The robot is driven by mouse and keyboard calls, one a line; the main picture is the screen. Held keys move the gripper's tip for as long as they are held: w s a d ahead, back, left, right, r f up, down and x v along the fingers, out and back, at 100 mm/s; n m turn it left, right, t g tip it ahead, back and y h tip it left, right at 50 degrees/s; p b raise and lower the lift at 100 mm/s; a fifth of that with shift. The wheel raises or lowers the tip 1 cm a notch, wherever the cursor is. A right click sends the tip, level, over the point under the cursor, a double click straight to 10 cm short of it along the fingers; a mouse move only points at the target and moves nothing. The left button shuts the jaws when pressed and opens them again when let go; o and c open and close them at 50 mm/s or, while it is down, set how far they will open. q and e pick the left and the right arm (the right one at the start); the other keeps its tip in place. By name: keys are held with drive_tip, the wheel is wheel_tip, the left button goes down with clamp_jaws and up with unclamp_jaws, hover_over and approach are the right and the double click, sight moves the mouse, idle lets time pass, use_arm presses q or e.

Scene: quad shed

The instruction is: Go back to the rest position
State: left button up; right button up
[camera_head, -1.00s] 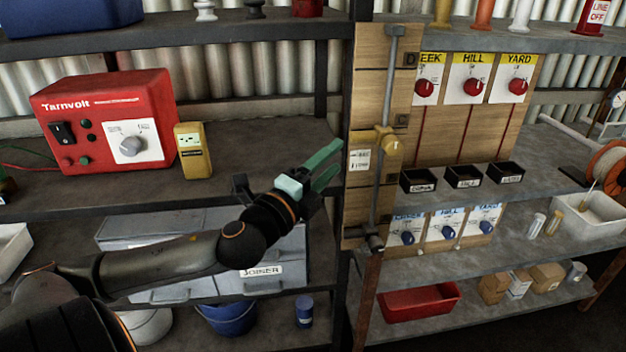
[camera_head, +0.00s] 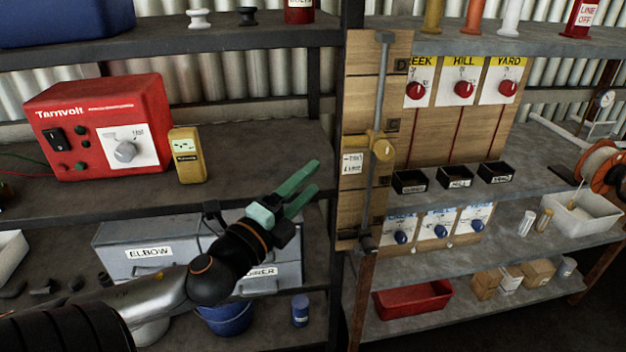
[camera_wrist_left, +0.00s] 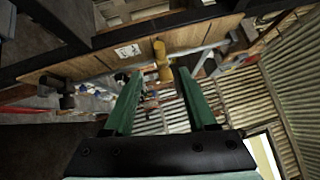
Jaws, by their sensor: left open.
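My left gripper (camera_head: 302,185) has green fingers that are apart with nothing between them. In the head view it is in front of the left shelves, left of the wooden board with the vertical metal rod (camera_head: 372,140). A yellow slider (camera_head: 378,147) sits on that rod about halfway up, apart from my fingers. In the left wrist view the open fingers (camera_wrist_left: 163,95) point toward the yellow slider (camera_wrist_left: 161,62) and the board (camera_wrist_left: 90,65). My right gripper does not show in either view.
A red Tarnvolt box (camera_head: 100,125) and a yellow meter (camera_head: 187,155) stand on the left shelf. Grey drawers (camera_head: 145,262) sit below, partly behind my arm. Black labelled bins (camera_head: 453,177) and a red tray (camera_head: 413,299) are on the right. The shelf upright (camera_head: 340,200) is close to my fingers.

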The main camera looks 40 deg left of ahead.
use_arm(q)
wheel_tip(320, 180, down, 21)
drive_tip(key=s+d+n+g, duration=0.1)
drive_tip(key=s+n+g, duration=0.2)
drive_tip(key=n+g, duration=0.4)
drive_tip(key=s+d+f+n+g+h, duration=0.2)
drive_tip(key=s+d+f+n, duration=0.2)
drive_tip(key=d+f, duration=0.45)
drive_tip(key=s+d+f+n+g+h, duration=0.25)
drive_tip(key=s+d+f+n, duration=0.25)
drive_tip(key=d+f, duration=0.4)
wheel_tip(320, 180, up, 10)
drive_tip(key=s+a+t+p, duration=0.1)
drive_tip(key=a+p, duration=0.1)
drive_tip(key=p, duration=1)
drive_tip(key=shift+s+n+y, duration=0.35)
drive_tip(key=shift+n, duration=0.05)
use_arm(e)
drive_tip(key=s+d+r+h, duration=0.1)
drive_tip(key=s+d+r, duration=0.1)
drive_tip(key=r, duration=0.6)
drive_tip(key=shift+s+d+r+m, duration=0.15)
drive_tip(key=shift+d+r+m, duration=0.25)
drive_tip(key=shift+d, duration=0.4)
use_arm(q)
drive_tip(key=shift+f, duration=0.1)
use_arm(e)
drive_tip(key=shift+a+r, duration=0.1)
